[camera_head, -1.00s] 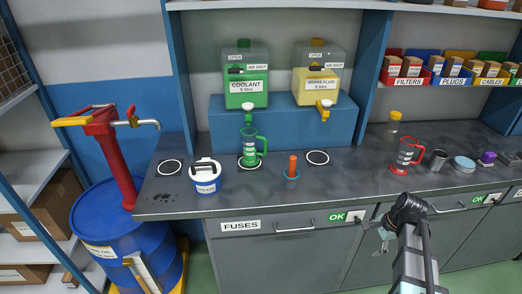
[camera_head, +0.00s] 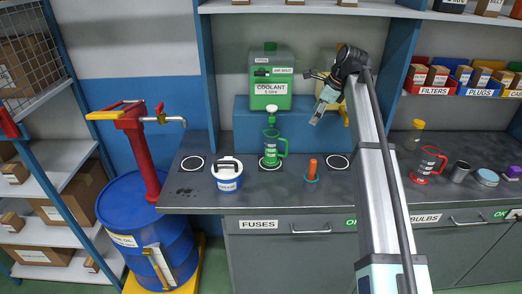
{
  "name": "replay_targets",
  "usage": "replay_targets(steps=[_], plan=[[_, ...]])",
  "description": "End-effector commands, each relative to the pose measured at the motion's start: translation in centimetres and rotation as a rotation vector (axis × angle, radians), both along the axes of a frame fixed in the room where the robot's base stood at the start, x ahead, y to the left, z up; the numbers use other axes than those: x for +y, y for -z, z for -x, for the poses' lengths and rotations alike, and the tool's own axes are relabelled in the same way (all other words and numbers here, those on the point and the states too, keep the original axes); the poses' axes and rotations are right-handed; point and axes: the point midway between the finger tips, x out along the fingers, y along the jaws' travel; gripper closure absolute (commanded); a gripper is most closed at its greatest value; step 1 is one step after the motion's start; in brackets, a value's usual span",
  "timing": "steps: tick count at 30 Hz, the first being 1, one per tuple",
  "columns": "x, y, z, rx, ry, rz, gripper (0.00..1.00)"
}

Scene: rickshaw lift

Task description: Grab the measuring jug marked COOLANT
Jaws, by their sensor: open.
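A green measuring jug (camera_head: 271,152) stands upright on a ringed spot of the bench, under the spout of the green tank labelled COOLANT (camera_head: 270,90). Its handle points right; its own small marking is too small to read. A red measuring jug (camera_head: 429,163) stands farther right on the bench. My gripper (camera_head: 316,100) is raised in front of the blue stand, above and to the right of the green jug and apart from it. It is open and empty, and my arm hides most of the second tank behind it.
A white tub with a handle (camera_head: 227,174) and an orange-handled item (camera_head: 312,171) stand either side of the green jug's front. Empty rings (camera_head: 192,163) mark the bench. A blue drum with a red pump (camera_head: 150,220) is at left. Shelves hang above.

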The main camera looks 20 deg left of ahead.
Motion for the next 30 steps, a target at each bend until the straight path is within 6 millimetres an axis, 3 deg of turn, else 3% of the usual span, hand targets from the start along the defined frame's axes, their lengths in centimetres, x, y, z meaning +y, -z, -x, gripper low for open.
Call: replay_targets(steps=[1,3,8,11,24,30], plan=[[2.2,-2.2,-0.6,0.016,0.013,0.0,0.14],[3.9,-4.0,-0.5,0.036,0.034,0.001,0.14],[5.7,-5.2,0.0,0.06,0.057,0.004,0.14],[6.2,-4.2,0.2,0.062,0.06,0.004,0.14],[9.3,3.4,0.4,0.061,0.057,0.004,0.14],[10.1,5.5,0.3,0.061,0.058,0.004,0.14]])
